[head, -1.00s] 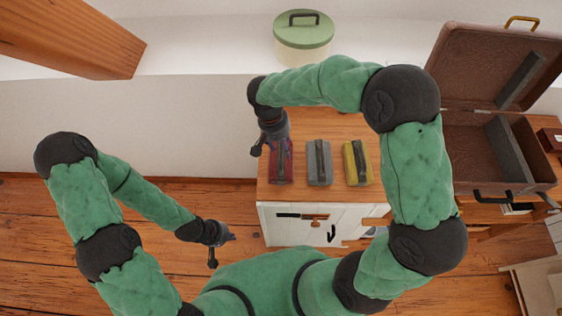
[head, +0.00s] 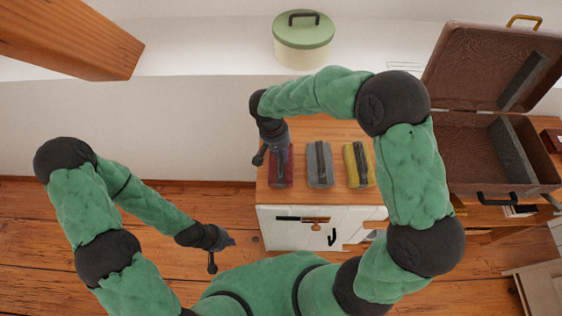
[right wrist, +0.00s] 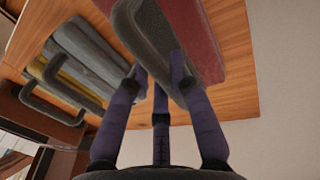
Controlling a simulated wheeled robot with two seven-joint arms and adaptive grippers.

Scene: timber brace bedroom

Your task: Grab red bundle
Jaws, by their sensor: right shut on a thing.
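The red bundle (head: 283,178) lies on the wooden top of the white cabinet, leftmost in a row of three, partly covered by my right gripper in the head view. My right gripper (head: 278,150) reaches down over it. In the right wrist view its fingers (right wrist: 160,75) are shut on the grey strap or handle of the red bundle (right wrist: 202,40). I cannot tell whether the bundle is clear of the top. My left gripper (head: 222,250) hangs low, left of the cabinet and away from the bundles; its finger opening is too small to tell.
A grey bundle (head: 320,178) and a yellow bundle (head: 351,178) lie to the right on the cabinet top (head: 300,129). An open brown suitcase (head: 465,150) stands further right. A green-lidded pot (head: 303,45) stands behind. A timber beam (head: 75,35) is at upper left.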

